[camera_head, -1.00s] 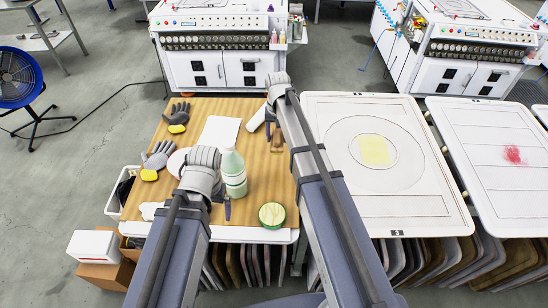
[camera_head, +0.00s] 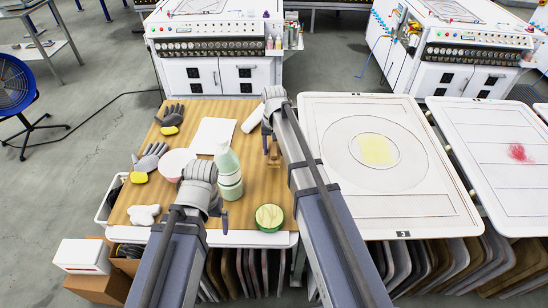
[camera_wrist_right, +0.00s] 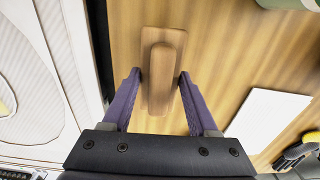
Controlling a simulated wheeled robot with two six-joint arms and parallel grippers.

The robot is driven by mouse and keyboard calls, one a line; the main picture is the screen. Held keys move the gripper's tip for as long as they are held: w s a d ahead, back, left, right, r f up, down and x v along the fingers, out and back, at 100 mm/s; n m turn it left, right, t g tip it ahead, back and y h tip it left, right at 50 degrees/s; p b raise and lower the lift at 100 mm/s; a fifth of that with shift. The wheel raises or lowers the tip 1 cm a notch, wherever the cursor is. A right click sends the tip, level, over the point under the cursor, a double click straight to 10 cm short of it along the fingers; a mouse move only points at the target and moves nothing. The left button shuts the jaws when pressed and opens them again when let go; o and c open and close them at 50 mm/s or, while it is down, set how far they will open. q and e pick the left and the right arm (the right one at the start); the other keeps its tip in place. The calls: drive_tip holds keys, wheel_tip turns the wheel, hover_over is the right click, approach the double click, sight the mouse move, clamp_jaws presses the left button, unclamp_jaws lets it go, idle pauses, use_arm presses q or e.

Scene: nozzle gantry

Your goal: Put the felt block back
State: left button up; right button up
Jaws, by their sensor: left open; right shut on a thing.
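The felt block (camera_head: 273,158) is a brown wooden piece with a raised grip bar, near the right edge of the wooden tabletop. It also shows in the right wrist view (camera_wrist_right: 162,70). My right gripper (camera_wrist_right: 160,80) is shut on its bar, with one purple finger on each side. Its underside is hidden, and I cannot tell whether it touches the table. My left gripper (camera_head: 218,217) is open and empty over the table's front part, beside the green-and-white bottle (camera_head: 229,175); its fingers are partly hidden by my wrist.
Around the table lie a white sheet (camera_head: 213,135), a white bottle (camera_head: 253,118), gloves (camera_head: 150,162), a white cloth (camera_head: 144,214) and a round green tin (camera_head: 269,217). A large white framed screen (camera_head: 440,205) stands close on the right. Bare wood lies around the block.

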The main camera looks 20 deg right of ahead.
sight(274, 146)
use_arm(q)
wheel_tip(274, 146, down, 3)
drive_tip(key=shift+f+b, duration=0.15)
drive_tip(key=shift+b, duration=1.1)
use_arm(e)
wheel_tip(274, 146, down, 3)
drive_tip(key=shift+f, duration=0.1)
drive_tip(key=o, duration=0.7)
drive_tip(key=shift+f, duration=0.1)
drive_tip(key=o, duration=0.5)
wheel_tip(274, 146, up, 13)
drive_tip(key=p, duration=1.2)
drive_tip(key=shift+f, duration=0.2)
use_arm(q)
wheel_tip(274, 146, up, 12)
use_arm(e)
drive_tip(key=shift+f, duration=0.15)
